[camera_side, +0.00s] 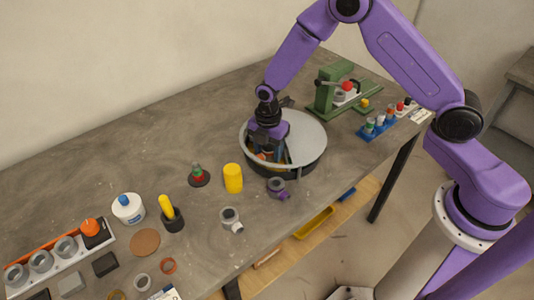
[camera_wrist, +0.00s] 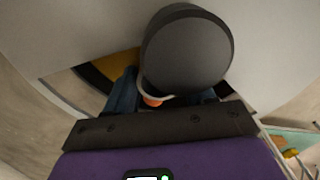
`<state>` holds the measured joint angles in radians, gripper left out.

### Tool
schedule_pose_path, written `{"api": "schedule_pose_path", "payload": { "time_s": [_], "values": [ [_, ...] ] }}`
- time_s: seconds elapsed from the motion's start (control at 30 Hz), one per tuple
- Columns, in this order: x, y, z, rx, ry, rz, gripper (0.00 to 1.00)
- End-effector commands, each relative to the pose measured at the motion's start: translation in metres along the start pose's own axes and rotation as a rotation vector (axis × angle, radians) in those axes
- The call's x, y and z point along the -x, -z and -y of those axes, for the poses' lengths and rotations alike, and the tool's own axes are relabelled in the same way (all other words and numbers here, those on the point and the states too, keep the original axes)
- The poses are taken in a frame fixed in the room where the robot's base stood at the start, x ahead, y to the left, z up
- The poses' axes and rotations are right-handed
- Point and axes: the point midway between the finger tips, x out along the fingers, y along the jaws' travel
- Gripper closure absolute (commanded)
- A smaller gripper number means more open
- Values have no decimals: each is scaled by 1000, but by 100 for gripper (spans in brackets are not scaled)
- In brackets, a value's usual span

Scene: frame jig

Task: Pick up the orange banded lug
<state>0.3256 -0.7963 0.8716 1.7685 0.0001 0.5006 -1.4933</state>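My gripper (camera_side: 264,150) points down into the open left part of a round, dark-walled container (camera_side: 285,174) in the side view. A small orange patch (camera_side: 262,156) shows by the fingertips there. In the wrist view, the two blue fingers of my gripper (camera_wrist: 165,98) stand apart. A dark grey round end (camera_wrist: 187,55) with a pale rim lies between and in front of them, and a bit of orange (camera_wrist: 152,101) shows just under it. This may be the orange banded lug, but most of it is hidden. I cannot tell whether the fingers touch it.
A pale grey cover (camera_side: 305,140) lies over the container's right part, close to my gripper. A yellow cylinder (camera_side: 233,178) and a grey-purple fitting (camera_side: 278,188) stand just in front. A green press (camera_side: 335,90) and blue rack (camera_side: 376,126) are behind right. The bench's back left is clear.

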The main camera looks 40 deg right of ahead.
Motion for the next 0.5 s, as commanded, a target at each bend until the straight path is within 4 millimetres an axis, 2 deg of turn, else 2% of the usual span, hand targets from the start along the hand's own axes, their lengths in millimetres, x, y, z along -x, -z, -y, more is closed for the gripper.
{"api": "schedule_pose_path", "payload": {
  "time_s": [0.03,0.1,0.5],
  "values": [
    [0,0,0,0,0,0,64],
    [0,0,0,0,0,0,84],
    [4,0,0,0,0,0,84]
  ]
}}
